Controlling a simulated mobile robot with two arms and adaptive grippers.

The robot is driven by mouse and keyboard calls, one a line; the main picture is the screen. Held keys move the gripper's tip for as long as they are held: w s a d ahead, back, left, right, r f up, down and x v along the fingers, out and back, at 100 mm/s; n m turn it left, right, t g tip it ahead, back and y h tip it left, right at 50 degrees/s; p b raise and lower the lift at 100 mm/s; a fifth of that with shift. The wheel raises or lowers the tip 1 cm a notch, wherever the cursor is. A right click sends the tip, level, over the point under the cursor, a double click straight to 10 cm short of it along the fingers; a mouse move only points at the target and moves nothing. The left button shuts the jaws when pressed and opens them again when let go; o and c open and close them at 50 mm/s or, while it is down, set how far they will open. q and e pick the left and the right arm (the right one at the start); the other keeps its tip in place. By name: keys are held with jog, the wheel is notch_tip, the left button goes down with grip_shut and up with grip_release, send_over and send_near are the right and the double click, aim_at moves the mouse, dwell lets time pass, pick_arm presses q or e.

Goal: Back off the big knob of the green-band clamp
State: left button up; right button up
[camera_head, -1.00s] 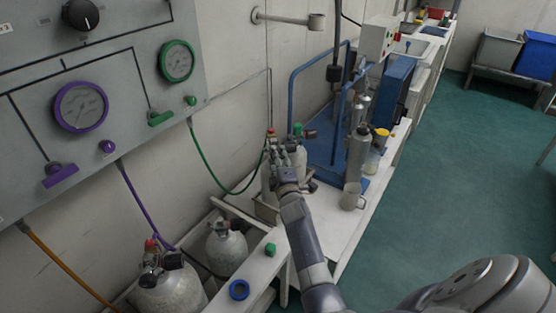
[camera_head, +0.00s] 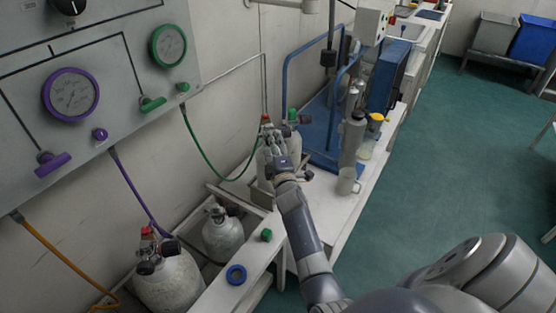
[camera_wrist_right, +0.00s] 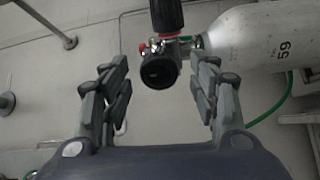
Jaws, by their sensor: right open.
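My right gripper (camera_head: 278,148) is at the cylinder (camera_head: 263,172) where the green hose (camera_head: 215,170) ends, and covers most of the clamp there. In the right wrist view, my right gripper (camera_wrist_right: 162,66) is open, one finger on each side of a big round black knob (camera_wrist_right: 159,71). I see gaps between knob and fingers. The knob sits on a metal clamp (camera_wrist_right: 178,45) with small red parts, at the neck of a pale cylinder (camera_wrist_right: 240,45) marked 59. A black handle (camera_wrist_right: 167,14) stands above it. My left gripper is out of view.
The wall panel (camera_head: 110,60) has a green-ringed gauge (camera_head: 168,45) and a purple-ringed gauge (camera_head: 71,94). Two more cylinders (camera_head: 168,280) (camera_head: 222,236) stand in the rack. A blue ring (camera_head: 236,274) and green cap (camera_head: 266,235) lie on its ledge.

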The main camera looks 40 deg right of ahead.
jog(key=v, duration=1)
jog(key=shift+s+a, duration=0.15)
jog(key=shift+s, duration=0.2)
